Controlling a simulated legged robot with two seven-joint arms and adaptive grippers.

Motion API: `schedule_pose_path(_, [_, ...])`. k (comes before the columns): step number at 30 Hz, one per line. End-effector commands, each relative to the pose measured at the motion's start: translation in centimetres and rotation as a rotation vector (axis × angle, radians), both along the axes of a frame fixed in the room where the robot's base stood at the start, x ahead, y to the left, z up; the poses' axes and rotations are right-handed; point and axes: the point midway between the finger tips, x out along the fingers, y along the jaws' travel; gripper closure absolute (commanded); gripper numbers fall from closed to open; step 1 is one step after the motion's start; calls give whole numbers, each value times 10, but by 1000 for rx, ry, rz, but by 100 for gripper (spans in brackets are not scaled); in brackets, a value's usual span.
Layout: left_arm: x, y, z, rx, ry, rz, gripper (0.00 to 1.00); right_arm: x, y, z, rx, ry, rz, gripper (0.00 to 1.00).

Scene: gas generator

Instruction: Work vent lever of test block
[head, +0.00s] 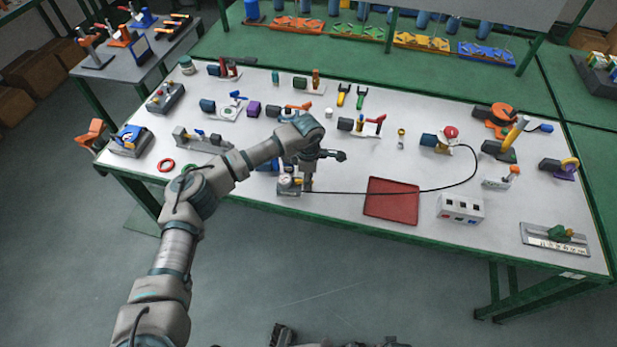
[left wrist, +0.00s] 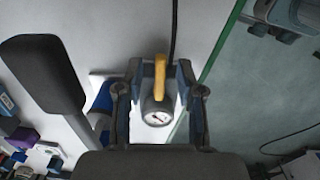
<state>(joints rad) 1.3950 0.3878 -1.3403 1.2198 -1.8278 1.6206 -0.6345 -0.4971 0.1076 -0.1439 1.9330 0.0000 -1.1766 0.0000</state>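The test block (head: 288,188) stands near the front edge of the table, with a round white gauge and a black hose running from it to the right. In the left wrist view its gauge (left wrist: 157,117) faces me, and the yellow vent lever (left wrist: 159,78) shows above it. My left gripper (head: 308,187) points down at the block and hides part of it. In the left wrist view my left gripper (left wrist: 160,75) has its fingers apart, one on each side of the lever, with visible gaps. My right gripper is not recognisable in either view.
A red tray (head: 391,201) lies right of the block, with the black hose (head: 400,192) crossing its far side. A white box with dark openings (head: 460,208) stands further right. Several valves and fixtures fill the table behind. A red ring (head: 166,165) lies to the left.

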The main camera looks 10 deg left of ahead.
Motion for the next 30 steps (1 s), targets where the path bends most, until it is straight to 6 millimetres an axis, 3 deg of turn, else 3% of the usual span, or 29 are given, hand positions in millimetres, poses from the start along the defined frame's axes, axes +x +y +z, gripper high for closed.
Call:
schedule_pose_path(7, [1,0,15,-1,-3,0,62,-4,-1,-1,-1,4,-1,60])
schedule_pose_path(15, [2,0,74,-1,-3,1,62,-3,-1,-1,-2,3,0,60])
schedule_pose_path(21, [2,0,107,0,-1,1,62,-2,-1,-1,-2,3,0,60])
schedule_pose_path(30, [1,0,119,0,1,0,62,-2,0,-1,-2,3,0,60])
